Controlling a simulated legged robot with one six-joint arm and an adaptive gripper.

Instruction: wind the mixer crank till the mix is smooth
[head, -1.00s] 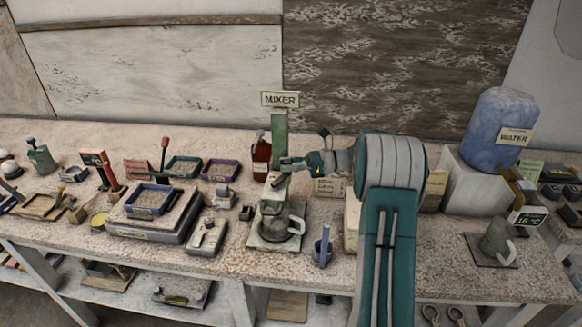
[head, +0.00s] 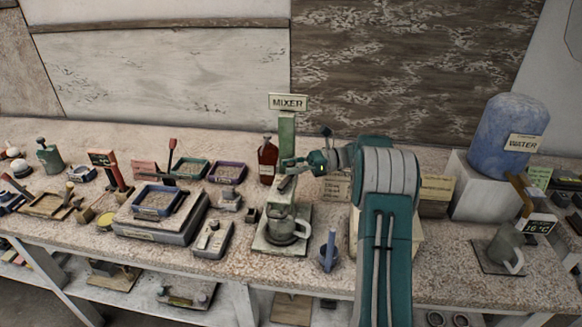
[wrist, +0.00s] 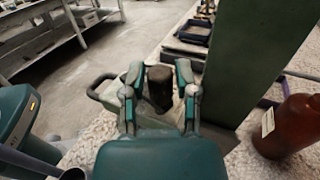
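The mixer (head: 287,130), a green post on a pale base under a MIXER sign, stands at the bench's middle. A grey mug-like vessel with a handle (head: 285,228) stands on its base; the mix inside cannot be seen. My gripper (head: 291,164) is beside the post, above the vessel. In the wrist view my gripper's two fingers (wrist: 159,82) stand apart on either side of a dark upright knob (wrist: 160,90), apparently the crank's grip. Narrow gaps show between fingers and knob, so it looks open around it. The crank arm is mostly hidden.
A red-brown bottle (head: 267,160) stands close behind the mixer's left side. A blue holder (head: 329,252) stands at its front right. A scale with a blue tray (head: 158,201) lies to the left. A blue water tank (head: 508,137) stands at the right.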

